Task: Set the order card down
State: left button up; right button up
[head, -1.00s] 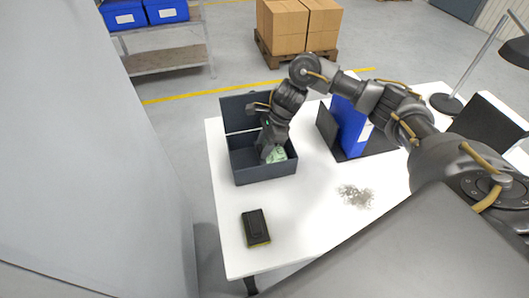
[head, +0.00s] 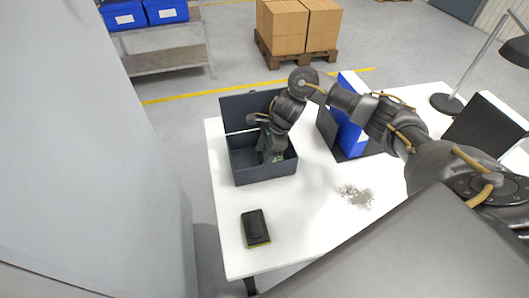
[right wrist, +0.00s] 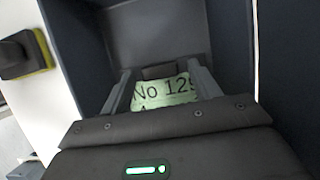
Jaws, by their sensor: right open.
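The order card (right wrist: 165,92) is pale green with dark print reading "No 12" and a partly cut-off figure. It is inside the dark grey open box (head: 264,176), between the fingers of my right gripper (right wrist: 160,74). The fingers stand apart on either side of it, and whether either touches it is unclear. In the head view my right gripper (head: 271,153) reaches down into the box, and only a little green of the card shows beside it. My left gripper is not in view.
The box lid (head: 243,108) stands open at the back. A black and yellow-green block (head: 256,228) lies on the white table (head: 235,262) in front of the box. A blue binder (head: 350,128) and a pile of small clear pieces (head: 356,195) are to the right.

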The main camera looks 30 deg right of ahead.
aim_at(277, 157)
jog(key=v, duration=1.2)
jog(key=shift+p, duration=0.3)
jog(key=shift+r, duration=0.1)
